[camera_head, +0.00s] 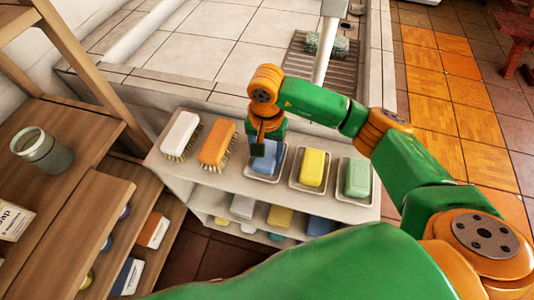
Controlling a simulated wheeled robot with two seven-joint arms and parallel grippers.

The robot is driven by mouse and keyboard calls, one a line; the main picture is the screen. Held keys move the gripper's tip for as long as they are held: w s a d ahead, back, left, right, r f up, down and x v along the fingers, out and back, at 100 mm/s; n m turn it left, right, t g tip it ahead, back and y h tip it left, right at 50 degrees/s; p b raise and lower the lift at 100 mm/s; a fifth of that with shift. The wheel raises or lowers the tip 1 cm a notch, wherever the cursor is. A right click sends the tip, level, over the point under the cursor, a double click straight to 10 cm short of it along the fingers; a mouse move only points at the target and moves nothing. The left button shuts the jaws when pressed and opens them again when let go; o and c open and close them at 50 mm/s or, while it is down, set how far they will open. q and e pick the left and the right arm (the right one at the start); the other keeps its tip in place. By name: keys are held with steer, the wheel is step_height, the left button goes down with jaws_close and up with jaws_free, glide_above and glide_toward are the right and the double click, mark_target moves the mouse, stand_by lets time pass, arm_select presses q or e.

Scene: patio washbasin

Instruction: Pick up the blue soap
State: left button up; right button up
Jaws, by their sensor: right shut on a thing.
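The blue soap (265,162) is in a small white dish (280,161) on the top of a white shelf unit, in the middle of a row. My right gripper (266,150) points down over the soap and is shut on it; the fingers hide part of the soap. I cannot tell whether the soap is clear of the dish. My left gripper is not in view.
Right of it are a yellow soap (313,167) and a green soap (357,177) in dishes. Left are an orange brush (217,145) and a white brush (181,135). A tiled basin (215,45) lies behind. A wooden shelf with a cup (42,152) stands left.

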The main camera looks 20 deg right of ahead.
jaws_close()
steer(key=shift+r, duration=0.5)
steer(key=s+a+r+b, duration=0.1)
steer(key=s+a+r, duration=0.1)
steer(key=s+r, duration=1)
steer(key=shift+s+a+b, duration=0.3)
steer(key=shift+s+a, duration=0.1)
steer(key=shift+s, duration=0.5)
